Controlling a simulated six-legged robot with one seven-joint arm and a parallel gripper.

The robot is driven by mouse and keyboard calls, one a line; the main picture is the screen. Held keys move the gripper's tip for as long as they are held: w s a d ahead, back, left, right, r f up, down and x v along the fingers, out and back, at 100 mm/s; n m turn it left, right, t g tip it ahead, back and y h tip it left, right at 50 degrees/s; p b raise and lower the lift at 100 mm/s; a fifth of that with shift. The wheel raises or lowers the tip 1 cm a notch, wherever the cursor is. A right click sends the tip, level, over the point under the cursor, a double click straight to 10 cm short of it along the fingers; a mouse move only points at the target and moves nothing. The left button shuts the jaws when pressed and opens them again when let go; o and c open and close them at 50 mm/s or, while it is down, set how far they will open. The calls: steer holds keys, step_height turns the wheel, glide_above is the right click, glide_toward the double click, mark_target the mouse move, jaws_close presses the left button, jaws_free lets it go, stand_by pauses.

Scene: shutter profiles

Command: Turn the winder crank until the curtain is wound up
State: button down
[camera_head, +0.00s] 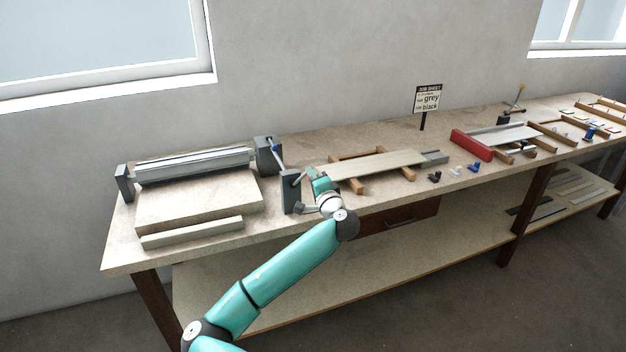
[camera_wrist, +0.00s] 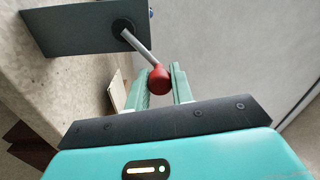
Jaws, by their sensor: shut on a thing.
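The winder crank shows in the wrist view as a grey rod (camera_wrist: 138,46) with a red knob (camera_wrist: 159,80). The rod runs from a dark hub on a dark grey plate. My gripper (camera_wrist: 161,84) is shut on the red knob, one finger on each side. In the head view my gripper (camera_head: 303,209) is at the dark grey upright plate (camera_head: 289,191), at the bench's front; the knob is hidden there. A long grey roller or curtain (camera_head: 195,165) lies between two dark end brackets on the left. I cannot tell how far the curtain is wound.
A pale block (camera_head: 198,205) and a pale strip (camera_head: 192,232) lie in front of the roller. To the right are a slat on wooden supports (camera_head: 370,164), a red block (camera_head: 471,145), small fittings and a job sheet sign (camera_head: 428,100). A drawer (camera_head: 398,217) sits below the bench top.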

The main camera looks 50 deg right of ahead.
steer(key=shift+s+r, duration=0.15)
steer(key=shift+r, duration=0.1)
steer(key=c, duration=1.2)
jaws_free()
steer(key=shift+s, duration=0.1)
steer(key=shift+w+f, duration=0.2)
steer(key=shift+s, duration=0.1)
steer(key=v, duration=1.3)
steer(key=shift+s+a, duration=0.25)
steer(key=shift+a, duration=0.05)
steer(key=shift+d, duration=0.1)
